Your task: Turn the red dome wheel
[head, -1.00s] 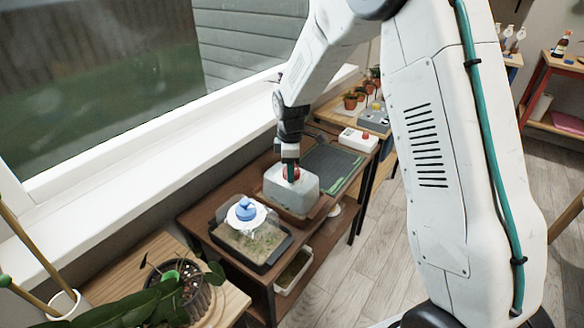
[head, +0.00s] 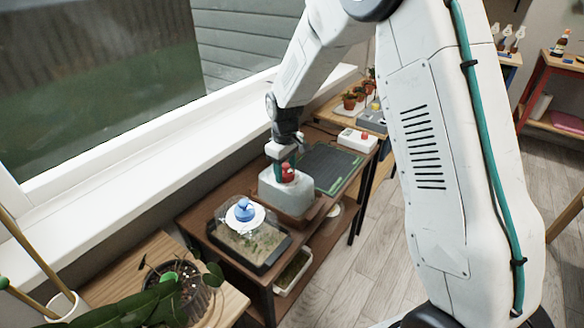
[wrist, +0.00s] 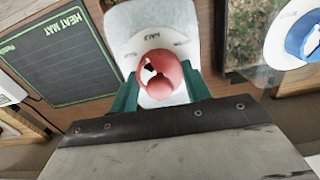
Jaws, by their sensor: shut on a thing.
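The red dome wheel (head: 288,173) sits on top of a pale, cloudy dome (head: 286,190) in a brown tray on the brown table. In the wrist view the red wheel (wrist: 158,72) stands between my two green fingers, with a dark and white opening in its top. My gripper (wrist: 161,92) is shut on the wheel from above; in the head view my gripper (head: 281,166) reaches down to it. Small dark lettering shows on the dome beside the wheel, too blurred to read surely. The lower finger contact is partly hidden.
A clear dome with a blue wheel (head: 244,210) stands in front on the same table. A dark heat mat (head: 330,166) lies behind. A white box with a red button (head: 357,139) is farther back. The window sill (head: 130,155) runs along the left.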

